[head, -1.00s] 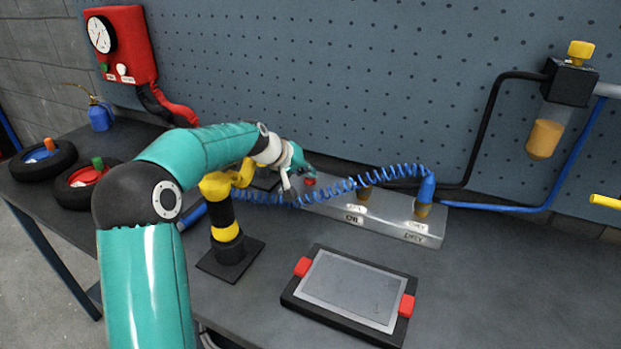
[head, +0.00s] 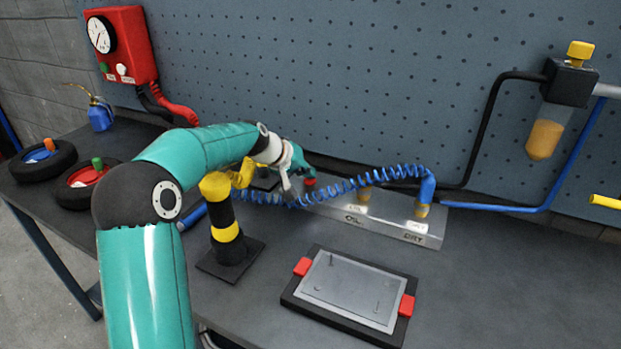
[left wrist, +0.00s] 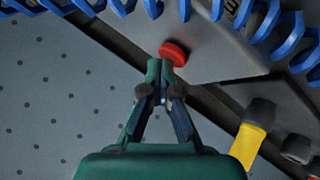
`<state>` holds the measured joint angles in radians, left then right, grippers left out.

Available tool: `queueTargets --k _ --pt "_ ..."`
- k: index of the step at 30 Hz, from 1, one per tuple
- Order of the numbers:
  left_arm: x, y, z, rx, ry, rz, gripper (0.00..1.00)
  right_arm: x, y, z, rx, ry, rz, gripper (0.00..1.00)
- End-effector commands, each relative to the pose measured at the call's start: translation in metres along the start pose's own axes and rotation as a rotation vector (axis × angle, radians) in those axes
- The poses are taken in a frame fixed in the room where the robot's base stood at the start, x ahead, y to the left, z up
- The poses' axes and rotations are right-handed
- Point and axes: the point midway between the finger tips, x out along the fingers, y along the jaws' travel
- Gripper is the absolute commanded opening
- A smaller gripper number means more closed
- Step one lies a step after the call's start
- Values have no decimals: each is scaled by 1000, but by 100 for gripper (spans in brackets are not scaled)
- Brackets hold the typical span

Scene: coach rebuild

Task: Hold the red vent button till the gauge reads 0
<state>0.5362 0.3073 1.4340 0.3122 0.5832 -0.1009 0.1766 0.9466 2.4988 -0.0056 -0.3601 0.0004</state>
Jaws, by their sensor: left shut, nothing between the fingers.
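The red vent button (head: 309,182) sits at the left end of a metal block (head: 340,218), and it also shows in the left wrist view (left wrist: 174,53). My left gripper (head: 303,170) is shut and empty. In the left wrist view its closed fingertips (left wrist: 160,68) are right at the button's near edge and seem to touch it; I cannot tell whether it is pressed in. The round white gauge (head: 101,34) is on a red box (head: 130,45) at the upper left; its reading is too small to make out. My right gripper is not in view.
A coiled blue hose (head: 335,186) crosses above the block. A yellow-and-black post (head: 228,235) stands left of it. A framed grey plate (head: 350,288) lies in front. Two wheels (head: 45,160) lie at the left. The bench's right side is clear.

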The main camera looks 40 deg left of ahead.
Motion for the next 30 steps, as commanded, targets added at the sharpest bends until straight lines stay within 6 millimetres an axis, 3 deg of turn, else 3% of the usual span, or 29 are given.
queueTargets --k 9,23,30 --pt "-12 9 -9 0 0 0 0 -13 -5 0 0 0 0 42" --pt "-14 10 -11 0 1 0 0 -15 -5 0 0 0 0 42" --pt "-28 21 -21 1 1 0 0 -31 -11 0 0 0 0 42"
